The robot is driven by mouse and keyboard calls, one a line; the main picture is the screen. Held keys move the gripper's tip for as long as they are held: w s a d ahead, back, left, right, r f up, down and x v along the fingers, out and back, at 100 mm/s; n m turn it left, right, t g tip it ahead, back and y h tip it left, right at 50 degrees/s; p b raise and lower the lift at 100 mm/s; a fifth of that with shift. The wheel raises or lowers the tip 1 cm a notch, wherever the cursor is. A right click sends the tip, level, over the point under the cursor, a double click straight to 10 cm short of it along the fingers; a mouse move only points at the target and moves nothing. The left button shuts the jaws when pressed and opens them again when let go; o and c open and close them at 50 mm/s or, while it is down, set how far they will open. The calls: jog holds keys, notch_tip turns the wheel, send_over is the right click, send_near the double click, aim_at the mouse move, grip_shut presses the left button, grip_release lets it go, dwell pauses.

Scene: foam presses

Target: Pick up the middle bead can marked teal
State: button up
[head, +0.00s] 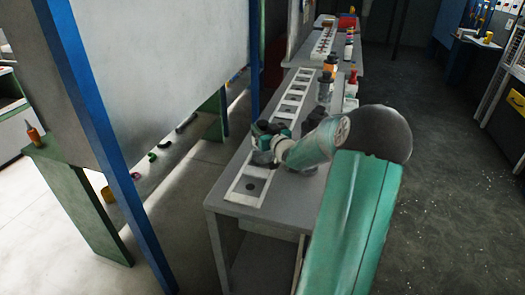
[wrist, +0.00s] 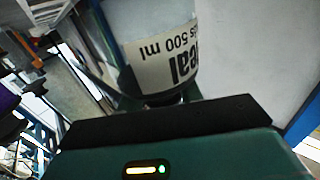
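A pale can (wrist: 160,25) fills the top middle of the wrist view, its white label upside down with "eal" and "500 ml" readable. It is very close in front of my gripper, whose dark body (wrist: 165,120) crosses the bottom of that view. In the head view my gripper (head: 262,136) is low over the near part of the grey bench, at a greyish can (head: 262,157) mostly hidden by the gripper. I cannot make out both fingertips, or whether they touch the can.
The grey bench (head: 222,190) carries a white slotted rack (head: 243,198) along its left side. Beyond my arm stand a dark can (head: 325,88), an orange-marked can (head: 330,64) and a red-topped bottle (head: 352,80). A blue post (head: 95,120) and grey panel stand left. Floor at right is clear.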

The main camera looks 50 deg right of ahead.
grip_shut()
jog(key=shift+r, duration=0.2)
